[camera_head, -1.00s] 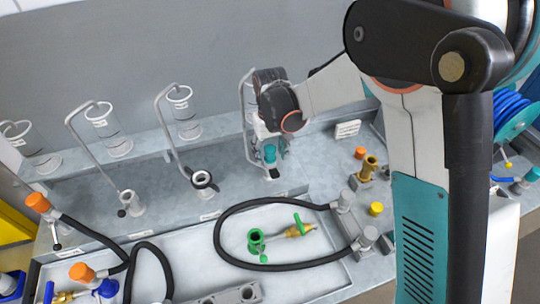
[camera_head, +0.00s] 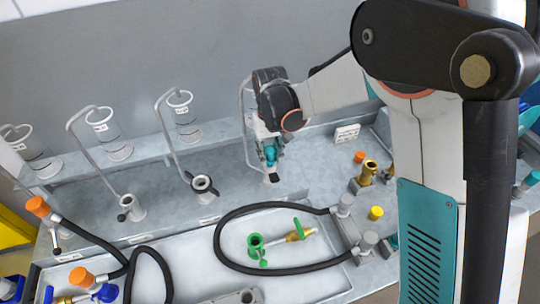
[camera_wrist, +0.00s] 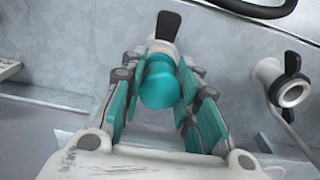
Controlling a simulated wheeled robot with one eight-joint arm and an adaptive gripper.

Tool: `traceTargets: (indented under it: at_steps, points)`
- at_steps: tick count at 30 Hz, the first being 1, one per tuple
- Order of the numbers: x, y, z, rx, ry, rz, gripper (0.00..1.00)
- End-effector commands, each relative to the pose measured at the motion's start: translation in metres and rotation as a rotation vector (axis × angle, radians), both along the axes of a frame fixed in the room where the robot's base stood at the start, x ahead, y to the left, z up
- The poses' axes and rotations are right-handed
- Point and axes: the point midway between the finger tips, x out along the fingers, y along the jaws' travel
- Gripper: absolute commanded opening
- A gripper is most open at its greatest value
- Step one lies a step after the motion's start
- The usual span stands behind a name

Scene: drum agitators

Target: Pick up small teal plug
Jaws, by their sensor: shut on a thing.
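The small teal plug (camera_wrist: 158,82) has a rounded head and sits between my fingers in the wrist view. It also shows in the head view (camera_head: 270,154), just above the grey bench, partly hidden by my fingers. My gripper (camera_wrist: 160,90) points down at it, with its teal-padded fingers on both sides and shut on it. A grey fitting with a black lever (camera_wrist: 167,26) lies right behind the plug. I cannot tell whether the plug is still seated in that fitting.
A similar grey port with a black lever (camera_wrist: 290,88) stands to the right in the wrist view. Clear cylinders (camera_head: 112,135) stand on the rear ledge. A black hose (camera_head: 222,240) loops around a green fitting (camera_head: 256,246) in the front tray. An orange cap (camera_head: 359,157) lies at right.

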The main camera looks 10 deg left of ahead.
Motion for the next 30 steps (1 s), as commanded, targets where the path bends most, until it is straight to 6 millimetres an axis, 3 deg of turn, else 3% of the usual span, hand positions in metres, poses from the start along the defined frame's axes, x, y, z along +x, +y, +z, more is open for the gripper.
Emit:
traceTargets:
  at_steps: [18, 24, 30]
  points:
    - [0.0, 0.0, 0.141, 0.0, 0.0, 0.0, 0.07]
    - [0.0, 0.0, 0.171, 0.0, 0.0, 0.0, 0.07]
    - [0.0, 0.0, 0.183, 0.0, 0.0, 0.0, 0.07]
